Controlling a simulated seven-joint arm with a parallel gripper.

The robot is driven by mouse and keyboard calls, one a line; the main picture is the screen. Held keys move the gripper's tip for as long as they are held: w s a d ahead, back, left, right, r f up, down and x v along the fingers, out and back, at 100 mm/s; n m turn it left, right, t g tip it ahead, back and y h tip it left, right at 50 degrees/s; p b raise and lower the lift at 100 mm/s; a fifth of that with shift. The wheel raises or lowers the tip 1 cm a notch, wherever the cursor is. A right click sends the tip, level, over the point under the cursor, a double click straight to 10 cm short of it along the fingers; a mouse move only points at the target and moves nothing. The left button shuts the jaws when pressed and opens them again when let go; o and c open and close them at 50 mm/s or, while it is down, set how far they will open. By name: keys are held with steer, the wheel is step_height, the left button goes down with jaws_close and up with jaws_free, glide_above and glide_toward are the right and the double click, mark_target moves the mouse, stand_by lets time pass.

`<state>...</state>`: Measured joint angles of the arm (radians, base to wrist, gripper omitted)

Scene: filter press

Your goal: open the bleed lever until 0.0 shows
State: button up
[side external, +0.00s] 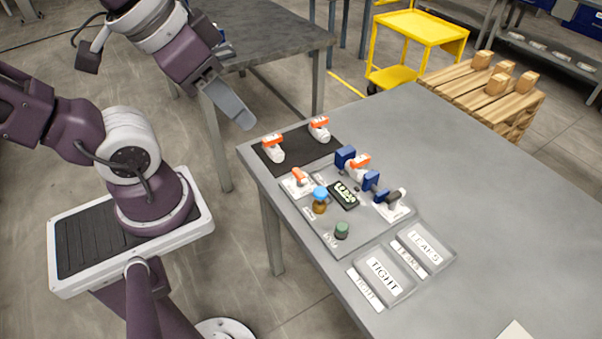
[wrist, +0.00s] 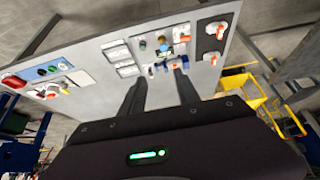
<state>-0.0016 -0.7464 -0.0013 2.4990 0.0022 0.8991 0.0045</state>
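A grey panel (side external: 329,238) lies on the table. It carries a small orange lever (side external: 299,177) on a white plate, a blue-topped amber jar (side external: 320,200), a green knob (side external: 341,230) and a dark display (side external: 343,195) with bright digits too small to read. A blue clamp press (side external: 371,181) holds a white and orange filter piece (side external: 360,163). I cannot tell from the labels which part is the bleed lever. My gripper (side external: 243,120) is above and left of the table, clear of the panel. In the wrist view my gripper (wrist: 160,78) has its fingers apart, with nothing between them.
Two white and orange pieces (side external: 319,129) stand on a black mat (side external: 300,154) at the table's far left corner. Trays marked TIGHT (side external: 383,276) and LEAKS (side external: 424,250) lie near the front. The table's right side is largely clear. A yellow cart (side external: 417,27) stands behind.

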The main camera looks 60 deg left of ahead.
steer(key=w+a+f+m+g+y, duration=0.2)
steer(key=w+a+f+m+g, duration=0.15)
steer(key=w+a+m, duration=0.35)
steer(key=m+g+h, duration=0.2)
steer(key=m, duration=0.9)
glide_above(300, 174)
step_height(300, 174, down, 20)
step_height(300, 174, down, 7)
steer(key=shift+r, duration=0.2)
steer(key=shift+f, duration=0.3)
jaws_close()
